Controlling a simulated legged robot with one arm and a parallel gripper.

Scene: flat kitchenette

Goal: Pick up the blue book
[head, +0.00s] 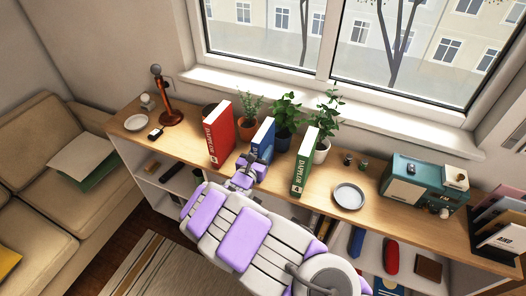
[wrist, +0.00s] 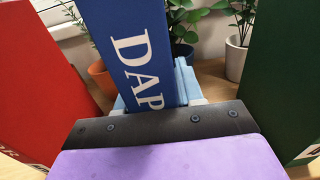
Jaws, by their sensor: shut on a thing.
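The blue book (head: 263,137) stands upright on the wooden shelf top, between a red book (head: 219,134) on its left and a green book (head: 305,161) on its right. In the wrist view the blue book (wrist: 135,50) rises straight ahead with large white letters on its spine. My gripper (head: 253,166) is at the front of the blue book, low on its spine. In the wrist view its light-blue fingers (wrist: 155,92) sit on either side of the book and are shut on it. The book's lower part is hidden behind my gripper.
Potted plants (head: 286,117) stand close behind the books, by the window. A grey plate (head: 348,196) lies right of the green book, with a teal appliance (head: 424,183) farther right. The red and green books leave narrow side room.

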